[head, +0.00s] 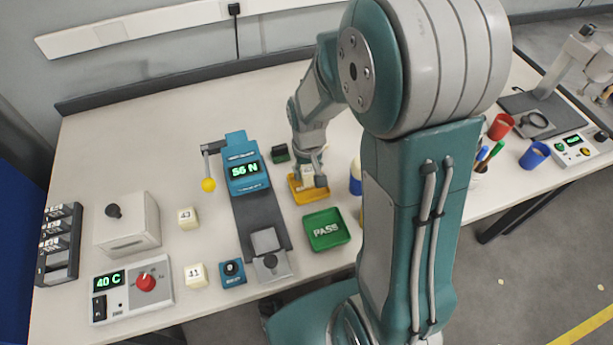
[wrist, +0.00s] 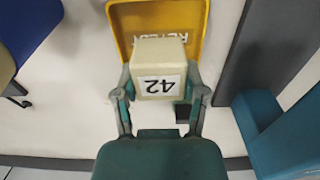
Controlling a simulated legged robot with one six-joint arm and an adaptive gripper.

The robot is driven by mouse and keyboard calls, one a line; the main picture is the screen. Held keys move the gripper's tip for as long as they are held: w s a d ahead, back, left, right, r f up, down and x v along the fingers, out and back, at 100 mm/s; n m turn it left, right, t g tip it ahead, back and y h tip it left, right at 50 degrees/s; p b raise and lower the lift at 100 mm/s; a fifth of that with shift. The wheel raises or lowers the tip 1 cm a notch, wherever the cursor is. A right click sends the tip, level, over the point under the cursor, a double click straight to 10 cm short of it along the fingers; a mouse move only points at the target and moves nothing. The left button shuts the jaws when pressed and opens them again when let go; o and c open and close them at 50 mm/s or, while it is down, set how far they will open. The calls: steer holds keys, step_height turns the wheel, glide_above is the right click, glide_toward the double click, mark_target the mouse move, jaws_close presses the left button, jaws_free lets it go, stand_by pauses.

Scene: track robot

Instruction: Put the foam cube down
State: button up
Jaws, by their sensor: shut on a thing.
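My gripper (head: 315,172) is over the yellow tray in the head view. It also shows in the wrist view (wrist: 160,92). It is shut on a cream foam cube (wrist: 158,66) labelled 42, with a finger on each side. In the head view the cube (head: 307,173) is small and partly covered by the gripper. The yellow tray (wrist: 197,17), with lettering partly hidden by the cube, lies under and beyond it. In the head view the tray (head: 297,197) is behind the green tray. I cannot tell whether the cube touches the tray.
A green PASS tray (head: 325,245) is in front. A teal tester (head: 245,170) reading 56 N stands left. Cubes 43 (head: 187,218) and 41 (head: 195,275) sit further left, near a white box (head: 128,225) and a 40 C unit (head: 130,290). A blue-and-white bottle (head: 355,178) is close right.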

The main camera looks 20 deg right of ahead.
mark_target(308, 178)
steer(key=f, duration=0.3)
steer(key=shift+d, duration=0.3)
steer(key=shift+a+f, duration=0.1)
steer(key=shift+a, duration=0.35)
steer(key=o, duration=0.7)
steer(key=shift+o, duration=0.2)
steer(key=shift+d, duration=0.15)
steer(key=shift+d, duration=0.1)
